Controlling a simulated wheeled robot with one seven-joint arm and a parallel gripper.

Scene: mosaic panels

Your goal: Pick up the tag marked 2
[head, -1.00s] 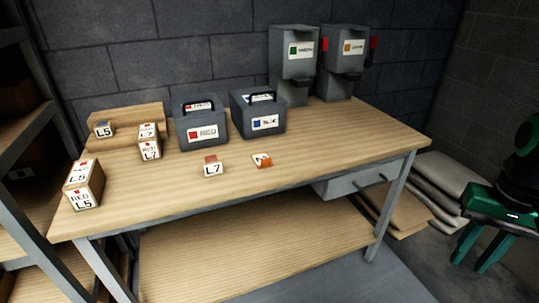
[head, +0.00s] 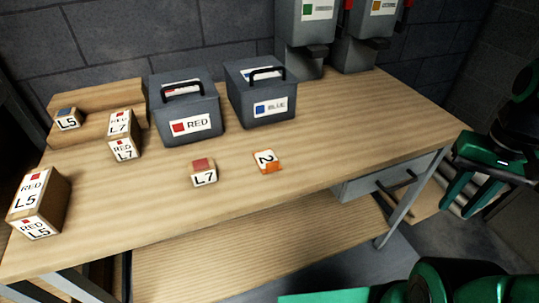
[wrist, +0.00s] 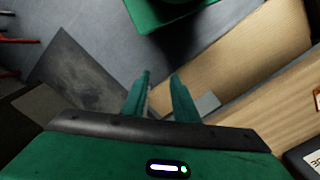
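The tag marked 2 (head: 266,161) is a small orange block with a white face bearing a 2. It lies on the wooden bench top (head: 330,140), in front of the blue-labelled box and right of the L7 tag (head: 204,172). My gripper (head: 463,209) is at the right in the head view, beyond the bench's right end and well away from the tag. In the wrist view its two green fingers (wrist: 160,80) are apart with nothing between them. An orange-and-white edge (wrist: 317,97) shows at the wrist view's right border; I cannot tell whether it is the tag.
Red-labelled (head: 186,112) and blue-labelled (head: 262,96) boxes stand behind the tags. L5 and L7 blocks (head: 40,203) are at the left. Two grey dispensers (head: 305,40) stand at the back. A drawer (head: 385,180) hangs under the bench's right end. The bench around the tag is clear.

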